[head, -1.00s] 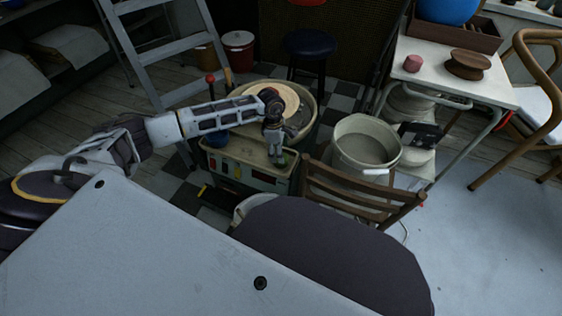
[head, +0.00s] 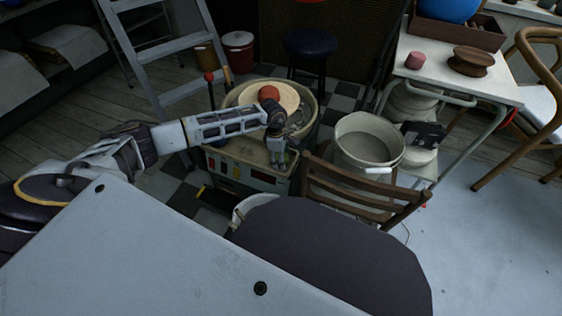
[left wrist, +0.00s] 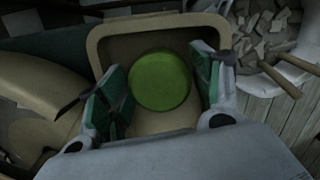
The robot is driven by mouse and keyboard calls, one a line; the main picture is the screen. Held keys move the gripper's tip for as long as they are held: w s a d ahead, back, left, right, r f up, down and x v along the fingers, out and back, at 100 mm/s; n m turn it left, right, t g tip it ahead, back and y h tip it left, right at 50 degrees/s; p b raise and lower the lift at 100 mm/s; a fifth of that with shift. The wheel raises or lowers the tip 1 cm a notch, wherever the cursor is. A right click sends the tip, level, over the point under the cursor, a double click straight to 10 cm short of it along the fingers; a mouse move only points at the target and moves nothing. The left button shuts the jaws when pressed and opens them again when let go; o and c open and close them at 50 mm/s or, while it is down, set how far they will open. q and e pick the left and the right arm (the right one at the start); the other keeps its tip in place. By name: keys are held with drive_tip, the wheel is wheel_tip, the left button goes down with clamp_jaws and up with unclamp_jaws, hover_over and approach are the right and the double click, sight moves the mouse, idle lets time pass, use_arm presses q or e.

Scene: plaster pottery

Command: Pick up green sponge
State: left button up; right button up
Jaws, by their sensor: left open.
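The green sponge (left wrist: 160,80) shows in the left wrist view as a round green disc on the beige surface of the pottery wheel's body. My left gripper (left wrist: 165,92) is open, with one green-padded finger on each side of the sponge in that view. I cannot tell whether the fingers touch it. In the head view my left gripper (head: 277,160) points down over the wheel's body (head: 245,150). The sponge is hidden there. My right gripper is not in view.
A red ball-like lump (head: 268,92) sits on the wheel head (head: 285,97) behind my gripper. A wooden chair (head: 350,190) and a grey bucket (head: 368,142) stand close on the right. A dark stool (head: 309,43) and a stepladder (head: 165,50) stand behind.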

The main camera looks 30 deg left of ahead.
use_arm(q)
drive_tip(key=shift+f, duration=0.1)
idle(0.4)
drive_tip(key=c, duration=0.6)
drive_tip(key=shift+c, duration=0.2)
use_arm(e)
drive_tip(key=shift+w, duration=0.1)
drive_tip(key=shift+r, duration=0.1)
use_arm(q)
wheel_tip(320, 180, up, 2)
drive_tip(key=shift+r+p, duration=0.1)
drive_tip(key=shift+p, duration=0.4)
wheel_tip(320, 180, up, 6)
drive_tip(key=shift+r+p, duration=0.2)
drive_tip(key=shift+p, duration=1)
drive_tip(key=shift+r, duration=0.75)
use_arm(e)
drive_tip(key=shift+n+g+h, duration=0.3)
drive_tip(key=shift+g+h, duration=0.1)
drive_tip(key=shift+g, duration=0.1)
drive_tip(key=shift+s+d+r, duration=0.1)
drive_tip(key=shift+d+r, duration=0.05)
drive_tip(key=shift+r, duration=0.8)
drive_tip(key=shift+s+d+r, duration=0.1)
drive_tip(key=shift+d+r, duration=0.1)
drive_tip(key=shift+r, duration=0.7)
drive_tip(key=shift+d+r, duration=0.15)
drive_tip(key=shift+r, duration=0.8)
